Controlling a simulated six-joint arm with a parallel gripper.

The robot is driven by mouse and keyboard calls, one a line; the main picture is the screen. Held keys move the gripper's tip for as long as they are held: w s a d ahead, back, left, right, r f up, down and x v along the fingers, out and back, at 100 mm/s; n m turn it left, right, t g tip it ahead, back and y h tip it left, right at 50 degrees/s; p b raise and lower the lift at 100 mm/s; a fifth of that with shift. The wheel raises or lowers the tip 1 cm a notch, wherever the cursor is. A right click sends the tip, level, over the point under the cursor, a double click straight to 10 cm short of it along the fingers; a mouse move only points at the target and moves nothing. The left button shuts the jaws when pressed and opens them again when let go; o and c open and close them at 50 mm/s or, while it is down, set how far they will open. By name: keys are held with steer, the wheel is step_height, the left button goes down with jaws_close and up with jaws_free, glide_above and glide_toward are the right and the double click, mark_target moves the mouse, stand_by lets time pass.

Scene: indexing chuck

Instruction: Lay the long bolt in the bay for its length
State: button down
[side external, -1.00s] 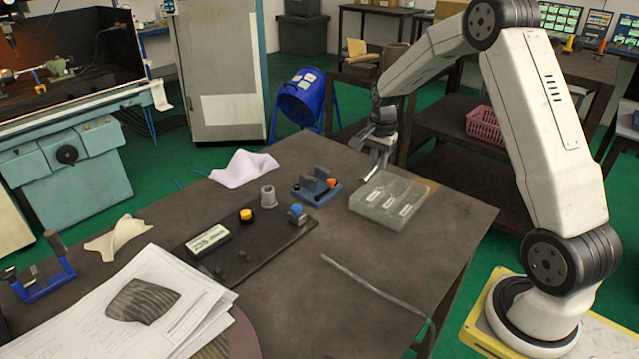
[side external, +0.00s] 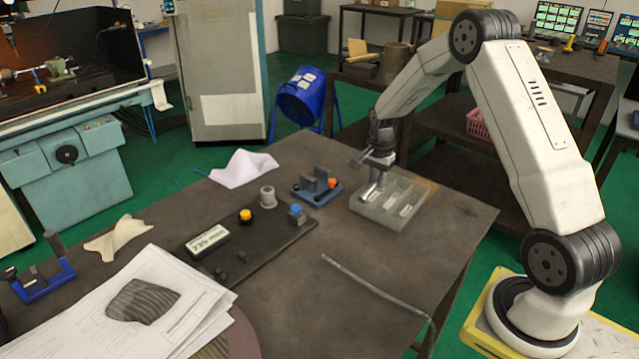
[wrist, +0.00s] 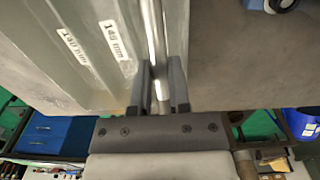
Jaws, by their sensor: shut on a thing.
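The long bolt (wrist: 156,30) is a bright metal rod between the two fingers of my gripper (wrist: 162,82) in the wrist view. In the side view my gripper (side external: 373,180) points down at the left part of the grey divided tray (side external: 382,219). The bolt also shows there (side external: 369,189), over the leftmost bay. In the wrist view the bolt runs along the tray's (wrist: 180,30) right-hand edge bay. I cannot tell whether it touches the bay floor.
Left of the tray are a blue fixture (side external: 318,188) and a dark board (side external: 250,248) with a yellow-topped part (side external: 246,215) and a display box (side external: 207,241). Papers (side external: 150,300) cover the near left.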

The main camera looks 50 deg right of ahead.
stand_by(0.4)
steer(key=c, duration=0.5)
jaws_free()
steer(key=shift+r, duration=3.95)
steer(key=s+a+n+t, duration=0.1)
steer(key=s+a+n, duration=0.6)
steer(key=a, duration=0.4)
steer(key=s+a+n+t, duration=0.1)
steer(key=s+a+n, duration=0.7)
steer(key=a+n, duration=0.2)
steer(key=shift+a+f+t, duration=0.25)
steer(key=shift+a+t, duration=0.05)
steer(key=shift+a, duration=0.95)
